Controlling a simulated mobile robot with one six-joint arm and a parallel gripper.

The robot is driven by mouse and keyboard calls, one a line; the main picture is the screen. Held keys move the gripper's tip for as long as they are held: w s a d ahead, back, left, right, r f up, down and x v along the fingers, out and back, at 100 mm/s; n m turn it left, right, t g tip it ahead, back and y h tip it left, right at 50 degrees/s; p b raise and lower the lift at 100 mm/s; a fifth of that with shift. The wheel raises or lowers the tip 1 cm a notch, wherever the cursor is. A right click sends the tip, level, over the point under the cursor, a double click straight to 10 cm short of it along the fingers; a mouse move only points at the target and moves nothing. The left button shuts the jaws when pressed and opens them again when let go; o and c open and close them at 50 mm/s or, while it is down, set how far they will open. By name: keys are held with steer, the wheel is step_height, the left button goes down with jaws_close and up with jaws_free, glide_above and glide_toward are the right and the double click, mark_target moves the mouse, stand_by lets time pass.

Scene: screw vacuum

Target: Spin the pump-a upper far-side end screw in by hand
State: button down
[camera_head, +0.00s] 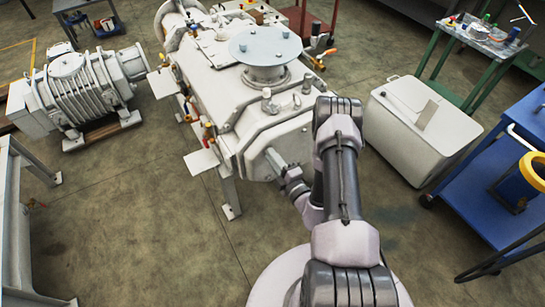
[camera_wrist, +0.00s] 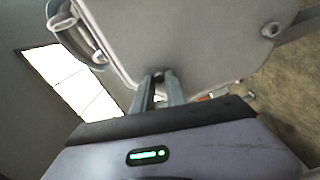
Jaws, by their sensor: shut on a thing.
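The large white pump (camera_head: 255,120) stands in the middle of the head view, with its near end toward my arm. In the wrist view, the pump's pale end cover (camera_wrist: 200,45) fills the upper middle. My gripper's two fingers (camera_wrist: 160,82) meet at the cover's lower edge, shut on a small dark end screw (camera_wrist: 158,75). The screw is mostly hidden between the fingertips, and how deep it sits cannot be told. A round boss or screw spot (camera_wrist: 270,30) shows at the cover's right corner.
A ribbed grey pump (camera_head: 85,85) lies on the floor at left. A white bin (camera_head: 415,125) stands right of the large pump, with a blue cart (camera_head: 510,170) beyond it. A green-framed table (camera_head: 475,45) is at back right.

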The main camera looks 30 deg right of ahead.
steer(key=shift+m, duration=0.3)
steer(key=c, duration=1.3)
jaws_free()
steer(key=shift+c, duration=0.2)
